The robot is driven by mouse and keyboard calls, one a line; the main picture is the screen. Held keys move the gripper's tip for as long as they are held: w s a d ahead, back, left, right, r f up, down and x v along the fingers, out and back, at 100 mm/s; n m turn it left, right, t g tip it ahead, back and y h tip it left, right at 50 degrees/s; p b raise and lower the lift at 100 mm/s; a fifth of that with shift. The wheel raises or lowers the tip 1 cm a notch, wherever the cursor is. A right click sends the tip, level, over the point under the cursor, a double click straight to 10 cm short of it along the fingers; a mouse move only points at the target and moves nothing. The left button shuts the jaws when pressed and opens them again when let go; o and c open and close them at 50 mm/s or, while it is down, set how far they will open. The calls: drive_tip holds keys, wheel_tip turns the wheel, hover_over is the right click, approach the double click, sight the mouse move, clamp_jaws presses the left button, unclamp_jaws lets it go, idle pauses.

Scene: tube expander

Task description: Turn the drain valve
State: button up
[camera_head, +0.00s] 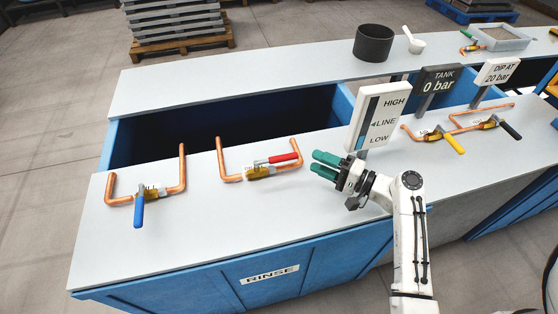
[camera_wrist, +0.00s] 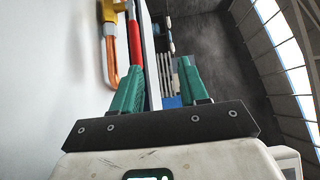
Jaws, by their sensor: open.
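Several lever valves sit on copper pipes along the bench; their small labels are too small to read, so I cannot tell which is the drain valve. A blue-handled valve (camera_head: 139,208) is at the left, its lever pointing to the front. A red-handled valve (camera_head: 275,161) is in the middle, its lever lying along the pipe to the right. A yellow-handled valve (camera_head: 448,141) and a black-handled valve (camera_head: 507,128) are at the right. My gripper (camera_head: 322,165) is open and empty, just right of the red lever and apart from it. The red lever (camera_wrist: 134,45) shows beyond the green fingers (camera_wrist: 160,88).
A HIGH/LINE/LOW sign (camera_head: 378,117) stands close behind my gripper. A TANK 0 bar sign (camera_head: 438,82) and a DIP AT 20 bar sign (camera_head: 497,72) stand farther right. An open blue basin (camera_head: 230,120) lies behind the valves. The front bench strip (camera_head: 210,225) is clear.

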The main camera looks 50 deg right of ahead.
drive_tip(key=b, duration=0.4)
approach(290, 160)
drive_tip(key=shift+w+a, duration=0.15)
drive_tip(key=shift+w, duration=0.35)
drive_tip(key=w+p, duration=0.1)
drive_tip(key=w, duration=0.2)
drive_tip(key=w+a, duration=0.1)
drive_tip(key=w, duration=0.3)
drive_tip(key=w+a+p, duration=0.1)
drive_tip(key=w, duration=0.2)
drive_tip(key=shift+w+p, duration=0.25)
drive_tip(key=shift+p, duration=0.05)
drive_tip(key=shift+c, duration=0.3)
clamp_jaws()
